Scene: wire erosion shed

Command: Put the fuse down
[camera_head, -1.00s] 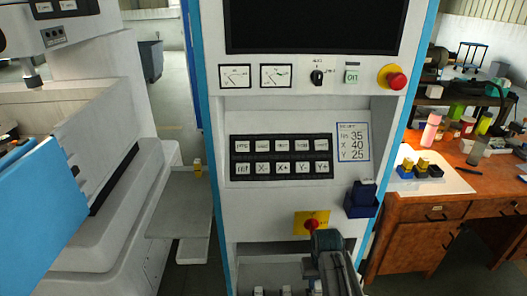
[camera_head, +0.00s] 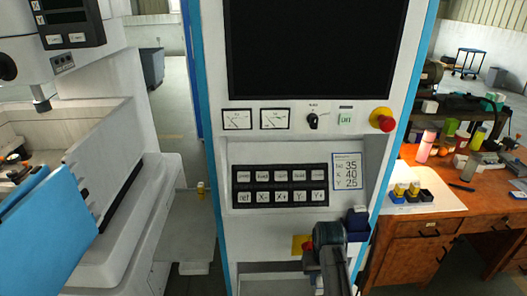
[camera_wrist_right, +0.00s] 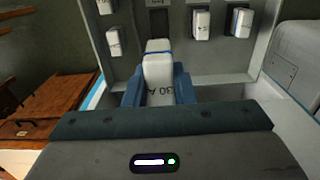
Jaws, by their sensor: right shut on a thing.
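My right gripper (camera_head: 327,236) comes up from the bottom in front of the cabinet, beside a red knob. In the right wrist view its blue fingers (camera_wrist_right: 158,88) are shut on a white fuse (camera_wrist_right: 157,72) marked "30 A". The fuse stands up between the fingers; its lower part is hidden. In the head view I cannot make out the fuse. Beyond it, in the wrist view, a grey panel (camera_wrist_right: 180,55) carries several other white fuses (camera_wrist_right: 202,24) and a dark slot (camera_wrist_right: 158,20). The held fuse appears apart from the panel. My left gripper is not in view.
The cabinet has a key panel (camera_head: 280,186), a red stop button (camera_head: 382,119), a red knob on a yellow plate (camera_head: 299,243) and a blue box (camera_head: 357,222). A cluttered wooden workbench (camera_head: 440,215) stands right, a machine (camera_head: 150,205) left.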

